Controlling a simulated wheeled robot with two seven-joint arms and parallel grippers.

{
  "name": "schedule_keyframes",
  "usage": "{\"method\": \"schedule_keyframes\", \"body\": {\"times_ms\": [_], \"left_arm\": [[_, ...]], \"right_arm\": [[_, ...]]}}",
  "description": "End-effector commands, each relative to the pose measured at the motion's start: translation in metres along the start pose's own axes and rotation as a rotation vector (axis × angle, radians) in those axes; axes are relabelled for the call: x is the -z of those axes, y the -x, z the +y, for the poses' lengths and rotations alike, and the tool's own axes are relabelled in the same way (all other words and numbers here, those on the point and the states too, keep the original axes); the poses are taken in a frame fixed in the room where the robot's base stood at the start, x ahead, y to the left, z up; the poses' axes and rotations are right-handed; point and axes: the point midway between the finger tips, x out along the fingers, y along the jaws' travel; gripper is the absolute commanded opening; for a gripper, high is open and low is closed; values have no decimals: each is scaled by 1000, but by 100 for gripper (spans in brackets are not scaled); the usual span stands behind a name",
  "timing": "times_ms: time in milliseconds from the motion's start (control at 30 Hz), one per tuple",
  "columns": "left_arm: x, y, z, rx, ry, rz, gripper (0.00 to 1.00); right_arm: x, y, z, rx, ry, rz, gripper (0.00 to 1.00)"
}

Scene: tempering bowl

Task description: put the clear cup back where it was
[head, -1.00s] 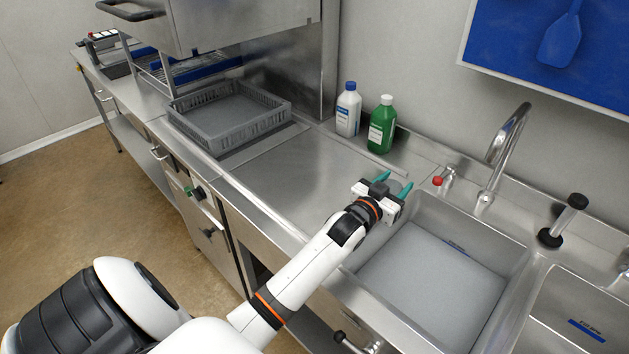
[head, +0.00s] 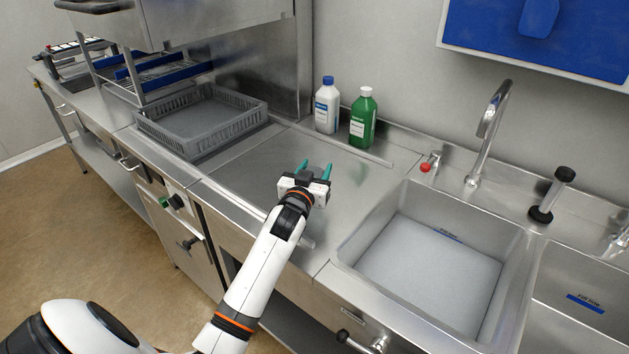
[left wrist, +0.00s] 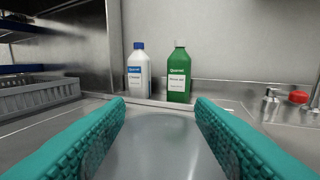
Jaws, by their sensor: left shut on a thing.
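My left gripper (head: 314,168) is over the steel counter, left of the sink, with its teal fingers pointing toward the back wall. In the left wrist view its two fingers (left wrist: 160,106) stand apart on either side of a pale, see-through round shape, the clear cup (left wrist: 160,145). The gripper is shut on this cup. In the head view the cup hardly shows against the steel, and the gripper body hides part of it. I cannot tell whether its base touches the counter. My right gripper is not in view.
A white bottle (head: 326,107) and a green bottle (head: 362,119) stand at the back of the counter (head: 245,180). A grey rack (head: 200,118) sits to the left. The sink basin (head: 430,270), tap (head: 488,130) and red-topped knob (head: 427,167) are right. The counter around the gripper is clear.

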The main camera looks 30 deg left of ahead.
Motion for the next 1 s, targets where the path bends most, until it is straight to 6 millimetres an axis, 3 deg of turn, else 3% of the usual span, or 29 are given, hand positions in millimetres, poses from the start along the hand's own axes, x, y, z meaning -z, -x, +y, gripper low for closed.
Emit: {"method": "schedule_keyframes", "body": {"times_ms": [100, 200, 567, 600, 733, 1000], "left_arm": [[20, 0, 0, 0, 0, 4, 26], [28, 0, 0, 1, 1, 2, 26], [32, 0, 0, 1, 0, 1, 26], [32, 0, 0, 1, 0, 1, 51], [31, 0, 0, 1, 0, 1, 71], [30, 0, 0, 1, 0, 1, 71]], "right_arm": [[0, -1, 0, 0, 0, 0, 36], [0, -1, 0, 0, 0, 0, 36], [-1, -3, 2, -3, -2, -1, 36], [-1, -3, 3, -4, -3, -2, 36], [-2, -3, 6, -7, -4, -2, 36], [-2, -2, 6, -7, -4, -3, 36]]}}
